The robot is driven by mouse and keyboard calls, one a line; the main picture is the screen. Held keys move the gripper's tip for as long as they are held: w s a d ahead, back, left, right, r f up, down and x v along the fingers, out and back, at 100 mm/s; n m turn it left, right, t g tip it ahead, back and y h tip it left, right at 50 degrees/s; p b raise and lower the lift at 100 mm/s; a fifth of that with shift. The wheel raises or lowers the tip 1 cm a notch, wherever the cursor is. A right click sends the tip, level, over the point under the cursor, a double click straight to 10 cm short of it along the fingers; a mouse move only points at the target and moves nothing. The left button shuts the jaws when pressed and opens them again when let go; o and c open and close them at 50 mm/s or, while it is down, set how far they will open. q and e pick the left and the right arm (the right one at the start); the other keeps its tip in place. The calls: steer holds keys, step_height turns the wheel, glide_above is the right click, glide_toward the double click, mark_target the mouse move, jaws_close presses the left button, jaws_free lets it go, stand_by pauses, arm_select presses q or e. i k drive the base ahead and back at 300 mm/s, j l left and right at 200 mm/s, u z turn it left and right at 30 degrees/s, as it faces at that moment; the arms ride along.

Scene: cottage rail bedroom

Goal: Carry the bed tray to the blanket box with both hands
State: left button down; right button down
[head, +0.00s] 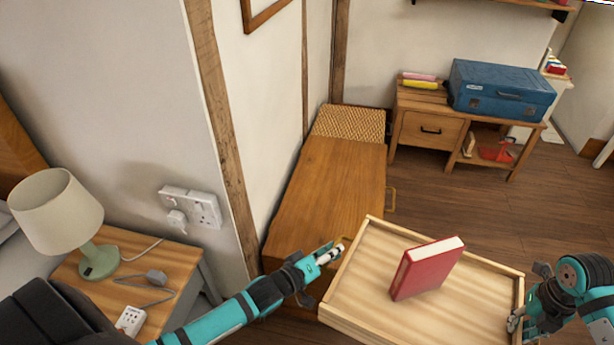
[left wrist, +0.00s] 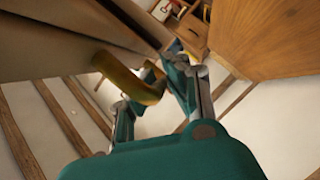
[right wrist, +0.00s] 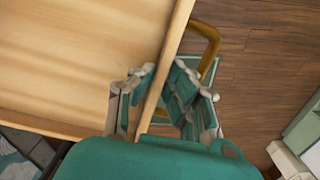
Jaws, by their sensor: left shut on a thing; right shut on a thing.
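The bed tray (head: 450,308) is light wood with a low rim, held up in front of me at the head view's lower right. A red book (head: 425,270) stands on it. My left gripper (head: 335,252) is shut at the tray's left side; the left wrist view shows its fingers at a brass handle (left wrist: 130,80). My right gripper (head: 517,318) is shut on the tray's right side; in the right wrist view the rim (right wrist: 160,95) passes between its fingers, near another brass handle (right wrist: 210,45). The blanket box (head: 335,185), a long wooden chest, stands beyond the tray, along the wall.
A woven surface (head: 348,122) lies at the box's far end. A bedside table (head: 180,255) with a lamp (head: 60,215) stands at left. A low cabinet (head: 430,130) with a blue case (head: 500,90) stands at the back. Dark wooden floor (head: 430,190) is open right of the box.

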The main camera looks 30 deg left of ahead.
mark_target(347, 217)
steer(key=i+u, duration=0.35)
steer(key=i, duration=0.7)
steer(key=i+u, duration=0.15)
steer(key=u, duration=0.15)
steer(key=i+l+u, duration=0.1)
steer(key=u, duration=0.25)
